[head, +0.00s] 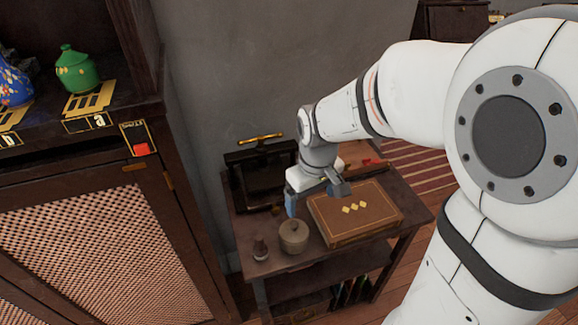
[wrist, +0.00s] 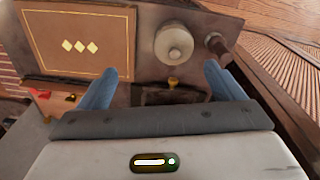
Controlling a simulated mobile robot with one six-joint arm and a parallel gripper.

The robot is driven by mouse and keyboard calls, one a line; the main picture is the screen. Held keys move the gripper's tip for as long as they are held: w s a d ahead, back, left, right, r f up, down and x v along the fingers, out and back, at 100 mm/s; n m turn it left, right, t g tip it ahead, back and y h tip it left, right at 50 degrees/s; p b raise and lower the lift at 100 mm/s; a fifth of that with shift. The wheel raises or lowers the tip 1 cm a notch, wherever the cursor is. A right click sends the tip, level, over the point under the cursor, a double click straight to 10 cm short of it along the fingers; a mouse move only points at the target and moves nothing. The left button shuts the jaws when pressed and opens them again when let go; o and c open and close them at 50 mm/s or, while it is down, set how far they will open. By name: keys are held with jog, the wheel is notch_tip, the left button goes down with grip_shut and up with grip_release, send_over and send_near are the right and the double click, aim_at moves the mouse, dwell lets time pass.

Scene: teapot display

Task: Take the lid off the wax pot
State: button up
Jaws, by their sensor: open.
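The wax pot (head: 294,239) is a small round beige pot near the front left of a small wooden table. Its lid (head: 294,227) sits on top with a small knob. In the wrist view the lid (wrist: 173,40) is seen from above, beyond the fingertips and roughly between their lines. My gripper (head: 314,197) is open and empty, above the table and behind the pot, apart from it. Its blue fingers also show in the wrist view (wrist: 162,74), spread wide with nothing between them.
A brown box or book with gold diamonds (head: 357,211) lies right of the pot. A small dark wooden-handled object (head: 260,248) stands close on its left. A black press with a brass handle (head: 262,165) stands behind. A cabinet (head: 90,235) holding a green pot (head: 77,72) is left.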

aim_at(294, 224)
jog(key=shift+o, duration=0.4)
jog(key=shift+n+g, duration=0.3)
jog(key=shift+n, duration=0.6)
jog(key=a+f, duration=0.1)
jog(key=w+a+f, duration=0.1)
jog(key=f, duration=0.1)
jog(key=w+a+f, duration=0.1)
jog(key=a, duration=0.1)
jog(key=shift+w+f, duration=0.15)
jog(key=shift+f, duration=0.25)
jog(key=shift+a+f, duration=0.1)
jog(key=shift+f, duration=0.25)
jog(key=f, duration=0.6)
jog(key=shift+s+d+f, duration=0.15)
jog(key=shift+s+d, duration=0.15)
jog(key=shift+f, duration=0.55)
jog(key=shift+c, duration=0.5)
jog(key=c, duration=1)
jog(key=shift+o, duration=0.2)
